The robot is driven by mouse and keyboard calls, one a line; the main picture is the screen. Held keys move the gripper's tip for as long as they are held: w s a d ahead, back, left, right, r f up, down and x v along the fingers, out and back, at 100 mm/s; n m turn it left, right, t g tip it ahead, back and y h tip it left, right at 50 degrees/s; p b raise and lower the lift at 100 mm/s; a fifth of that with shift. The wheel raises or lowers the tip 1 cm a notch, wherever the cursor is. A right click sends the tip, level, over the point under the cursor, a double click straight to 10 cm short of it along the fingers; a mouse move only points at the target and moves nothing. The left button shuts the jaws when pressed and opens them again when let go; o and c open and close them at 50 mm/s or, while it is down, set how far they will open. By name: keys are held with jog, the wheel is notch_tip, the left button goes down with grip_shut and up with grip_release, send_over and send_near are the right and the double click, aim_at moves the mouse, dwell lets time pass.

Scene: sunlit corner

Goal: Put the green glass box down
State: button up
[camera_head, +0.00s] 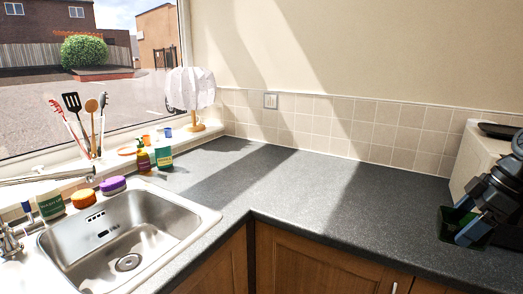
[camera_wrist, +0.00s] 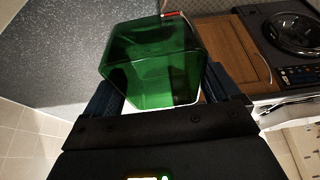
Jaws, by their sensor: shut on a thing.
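The green glass box (camera_wrist: 150,62) is see-through and open-topped, and it fills the middle of the wrist view between the fingers of my gripper (camera_wrist: 165,95). My gripper is shut on it. In the head view the dark green box (camera_head: 462,222) is at the right end of the grey countertop (camera_head: 300,200), with my gripper (camera_head: 470,225) at it, partly covering it. I cannot tell whether the box's base touches the countertop.
A steel sink (camera_head: 125,235) is at the left, with bottles, sponges and a utensil holder around it. A lamp (camera_head: 192,95) stands in the corner. A pale box-like unit (camera_head: 475,160) stands behind my arm. The counter's middle is clear.

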jog(key=shift+a+f, duration=0.35)
jog(key=shift+f, duration=0.15)
jog(key=s+a+f+m+h, duration=0.1)
jog(key=s+a+f+m, duration=0.2)
jog(key=a+f, duration=0.5)
jog(key=s+a+f+m+t+h, duration=0.1)
jog(key=s+a+f+m, duration=0.3)
jog(key=a+f, duration=0.4)
jog(key=s+a+f+m+t+h, duration=0.1)
jog(key=s+a+f+m, duration=0.3)
jog(key=a+f, duration=0.4)
notch_tip(320, 180, down, 3)
jog(key=shift+s+a+f+h, duration=0.15)
jog(key=shift+s+a+h, duration=0.2)
jog(key=shift+s, duration=0.45)
dwell(2.7)
